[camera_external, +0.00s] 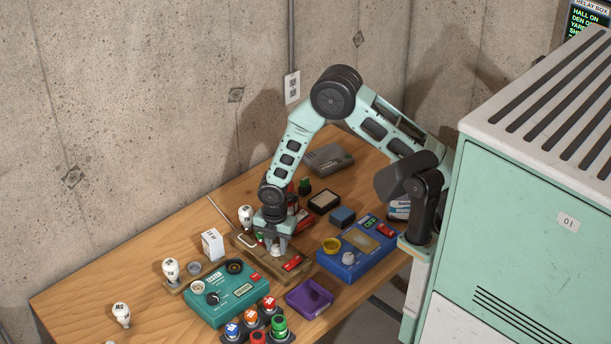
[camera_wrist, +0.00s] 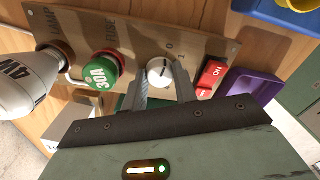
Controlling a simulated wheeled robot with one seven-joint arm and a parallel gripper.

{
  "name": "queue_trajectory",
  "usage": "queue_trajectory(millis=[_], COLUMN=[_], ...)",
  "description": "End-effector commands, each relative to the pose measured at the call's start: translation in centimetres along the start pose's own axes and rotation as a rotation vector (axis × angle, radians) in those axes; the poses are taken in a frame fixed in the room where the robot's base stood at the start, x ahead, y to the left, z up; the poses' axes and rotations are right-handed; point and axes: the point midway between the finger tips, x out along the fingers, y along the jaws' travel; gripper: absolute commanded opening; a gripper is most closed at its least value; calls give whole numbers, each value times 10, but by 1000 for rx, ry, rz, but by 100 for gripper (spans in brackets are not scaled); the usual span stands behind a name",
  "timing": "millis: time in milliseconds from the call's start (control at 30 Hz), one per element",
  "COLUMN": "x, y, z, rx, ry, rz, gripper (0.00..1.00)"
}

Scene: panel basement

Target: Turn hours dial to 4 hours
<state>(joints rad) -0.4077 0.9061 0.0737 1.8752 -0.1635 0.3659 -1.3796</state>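A white round dial (camera_wrist: 160,72) sits on a brown wooden panel (camera_wrist: 205,45), with small marks like 0 and 1 near it. I cannot read the word hours or a 4 on it. The pointer's setting is too small to tell. My gripper (camera_wrist: 163,76) reaches down to this dial, one finger on each side, close to its rim. Whether the fingers touch it is unclear.
On the panel are a green-and-red fuse (camera_wrist: 100,70), a white lamp (camera_wrist: 22,85) and a red ON switch (camera_wrist: 212,74).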

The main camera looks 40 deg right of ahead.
Motion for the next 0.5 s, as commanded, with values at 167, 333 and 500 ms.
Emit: queue_trajectory(millis=[167,333,500], x=[0,0,0], y=[0,0,0], z=[0,0,0], rx=[0,13,67], ry=[0,0,0], rz=[0,0,1], gripper=[6,6,6])
